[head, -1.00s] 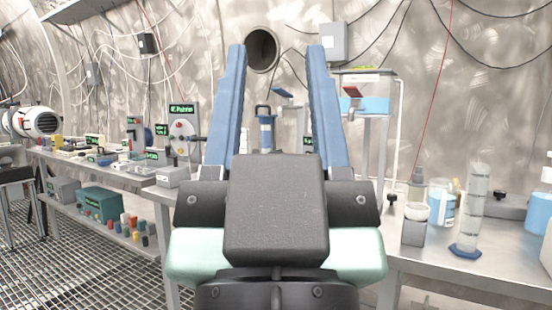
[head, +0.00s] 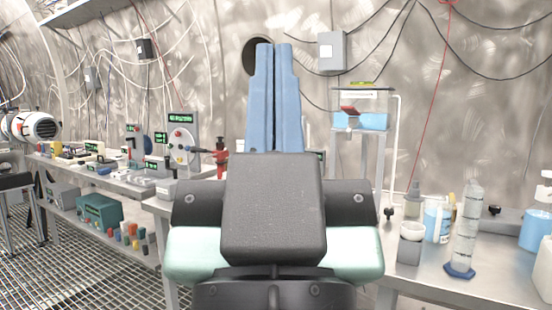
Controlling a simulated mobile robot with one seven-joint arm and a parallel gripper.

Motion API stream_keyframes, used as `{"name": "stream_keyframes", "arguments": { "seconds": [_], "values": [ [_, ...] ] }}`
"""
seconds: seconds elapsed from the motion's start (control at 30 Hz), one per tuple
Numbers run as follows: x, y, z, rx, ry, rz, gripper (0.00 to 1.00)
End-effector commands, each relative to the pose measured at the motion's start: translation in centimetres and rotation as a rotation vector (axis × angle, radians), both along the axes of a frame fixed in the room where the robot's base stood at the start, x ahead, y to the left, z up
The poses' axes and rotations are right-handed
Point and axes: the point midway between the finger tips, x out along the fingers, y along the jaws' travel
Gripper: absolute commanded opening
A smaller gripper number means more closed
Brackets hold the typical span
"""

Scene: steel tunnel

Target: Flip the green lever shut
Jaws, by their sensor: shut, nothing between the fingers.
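My gripper (head: 274,48) is in the middle of the head view, its two blue fingers pointing up and away, pressed together and empty. I cannot make out a green lever for certain. A small yellow-green piece (head: 362,84) shows at the top of a raised tank of blue liquid (head: 375,121), right of my fingers. A red flap-like part (head: 349,109) is at the tank's left side. The fingers appear apart from the tank. They hide what stands directly behind them.
A red fixture (head: 220,155) stands left of my fingers, near a panel with a round dial (head: 183,145). On the right bench are a clear cylinder (head: 468,230), a grey cup holder (head: 410,245) and bottles. A grey box (head: 331,51) hangs on the wall.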

Motion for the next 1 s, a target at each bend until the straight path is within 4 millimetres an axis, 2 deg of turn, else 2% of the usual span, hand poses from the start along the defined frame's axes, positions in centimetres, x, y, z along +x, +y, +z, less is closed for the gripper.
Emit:
{"name": "stream_keyframes", "arguments": {
  "seconds": [0.03, 0.7, 0.9, 1.0],
  "values": [
    [0.0, 0.0, 3.3, 0.000, -0.001, 0.000, 0.00],
    [0.0, 0.1, 25.9, -0.001, -0.001, 0.002, 0.00],
    [0.0, 0.1, 31.7, -0.001, -0.001, 0.002, 0.00],
    [0.0, 0.1, 33.2, -0.001, -0.001, 0.002, 0.00]
  ]
}}
